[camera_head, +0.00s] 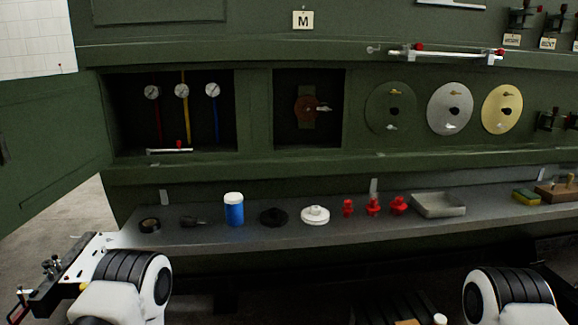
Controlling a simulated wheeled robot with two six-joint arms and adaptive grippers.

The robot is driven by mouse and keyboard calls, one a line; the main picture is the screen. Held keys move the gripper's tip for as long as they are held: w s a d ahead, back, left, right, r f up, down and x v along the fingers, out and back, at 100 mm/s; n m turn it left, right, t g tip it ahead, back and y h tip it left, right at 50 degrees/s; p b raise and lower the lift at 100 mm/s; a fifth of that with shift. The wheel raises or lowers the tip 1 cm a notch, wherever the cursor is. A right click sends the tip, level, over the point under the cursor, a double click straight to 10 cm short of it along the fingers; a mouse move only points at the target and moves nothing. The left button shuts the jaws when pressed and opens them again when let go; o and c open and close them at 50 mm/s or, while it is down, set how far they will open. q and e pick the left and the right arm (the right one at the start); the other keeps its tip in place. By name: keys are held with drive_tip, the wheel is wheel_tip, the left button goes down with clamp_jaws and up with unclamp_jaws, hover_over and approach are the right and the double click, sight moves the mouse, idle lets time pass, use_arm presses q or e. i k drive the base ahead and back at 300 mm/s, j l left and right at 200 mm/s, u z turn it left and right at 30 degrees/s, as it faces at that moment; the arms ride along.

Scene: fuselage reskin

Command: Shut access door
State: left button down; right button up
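The access door (55,145) is the dark green panel at the left. It stands open, swung out from the left side of a recessed bay (215,130) in the green fuselage wall. Inside the bay are three round gauges with red, yellow and blue lines. The door's outer left part is cut off by the picture edge. My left arm shows at the lower left and my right arm at the lower right. Neither arm touches the door. I can make out no fingertips of either gripper in this view.
A grey shelf (275,237) runs below the bay. It holds a blue bottle (234,211), a white round part (315,215), red fittings (373,206) and a grey tray (438,205). A silver bar with a red knob (170,150) lies at the bay's lower edge.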

sight(53, 128)
drive_tip(key=j, duration=0.65)
drive_tip(key=k+j, duration=0.15)
drive_tip(key=j, duration=1.2)
drive_tip(key=k+j, duration=0.15)
drive_tip(key=j, duration=0.5)
drive_tip(key=j+z, duration=0.1)
drive_tip(key=j, duration=0.55)
drive_tip(key=k, duration=0.05)
